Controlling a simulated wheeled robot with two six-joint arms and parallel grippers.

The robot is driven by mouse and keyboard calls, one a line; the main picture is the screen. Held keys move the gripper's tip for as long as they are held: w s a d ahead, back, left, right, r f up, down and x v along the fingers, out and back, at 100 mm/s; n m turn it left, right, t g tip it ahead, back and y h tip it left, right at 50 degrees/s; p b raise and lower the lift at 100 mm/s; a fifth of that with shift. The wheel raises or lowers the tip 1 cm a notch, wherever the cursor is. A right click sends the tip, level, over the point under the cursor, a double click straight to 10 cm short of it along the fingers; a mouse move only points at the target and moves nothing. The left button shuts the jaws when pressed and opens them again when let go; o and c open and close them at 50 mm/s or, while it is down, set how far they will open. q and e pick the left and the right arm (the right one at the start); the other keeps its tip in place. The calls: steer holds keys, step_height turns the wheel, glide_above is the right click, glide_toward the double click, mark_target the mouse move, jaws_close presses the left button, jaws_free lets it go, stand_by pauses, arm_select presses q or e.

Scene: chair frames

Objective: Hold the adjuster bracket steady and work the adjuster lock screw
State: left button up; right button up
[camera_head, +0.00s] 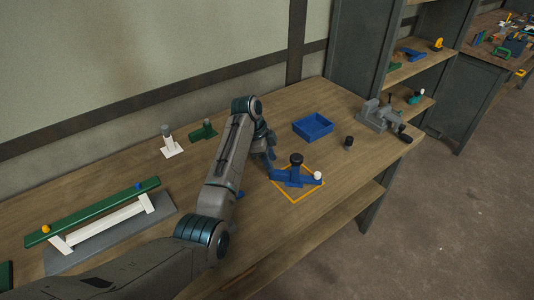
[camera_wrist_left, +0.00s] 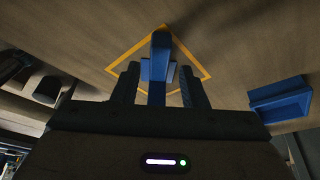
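The blue adjuster bracket (camera_head: 290,178) stands on the bench inside a yellow outline. A black knob (camera_head: 296,160) tops its upright part, and a white knob (camera_head: 317,176) sits at its right end. I cannot tell which of these is the lock screw. My left gripper (camera_head: 271,160) is low at the bracket's left end. In the left wrist view, its two dark fingers (camera_wrist_left: 158,88) are apart, with the blue bracket (camera_wrist_left: 160,48) showing between and beyond them. Gaps show beside the blue part, and I see no firm contact. My right gripper is not in view.
A blue tray (camera_head: 313,125) lies behind the bracket, with a dark cylinder (camera_head: 348,143) and a grey vise (camera_head: 380,115) to the right. A green bar (camera_head: 95,212) on white supports lies at left. Small green (camera_head: 203,131) and white (camera_head: 170,148) parts stand behind my arm.

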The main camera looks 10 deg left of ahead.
mark_target(296, 173)
arm_select(q)
steer(key=x, duration=0.5)
jaws_close()
steer(key=shift+f, duration=0.1)
stand_by(1.1)
steer(key=shift+o, duration=0.8)
jaws_free()
jaws_close()
